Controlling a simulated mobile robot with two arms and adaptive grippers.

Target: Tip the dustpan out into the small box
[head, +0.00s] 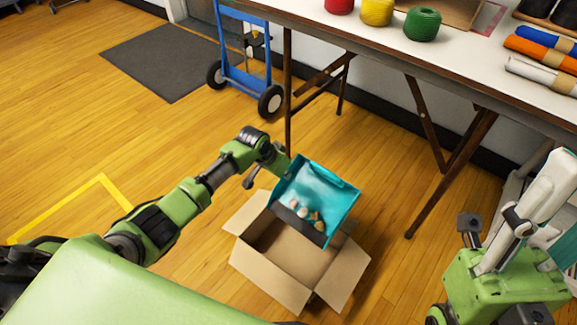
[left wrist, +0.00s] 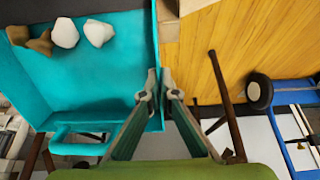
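The turquoise dustpan (head: 318,192) is tilted above the small cardboard box (head: 270,269), its dark lip lowest over the opening. Several whitish and brown pebble-like bits (head: 304,212) lie in the pan near that lip; they also show in the left wrist view (left wrist: 65,33). The box stands open on the floor with its flaps spread; the pan hides part of its inside. My left gripper (head: 281,165) is shut on the pan's side wall, its fingers (left wrist: 158,88) pinching the edge.
A table (head: 455,65) with yarn spools (head: 423,23) and fabric rolls (head: 540,51) stands behind the box; its brown legs reach the floor nearby. A blue hand truck (head: 245,60) stands back left near a grey mat (head: 160,60).

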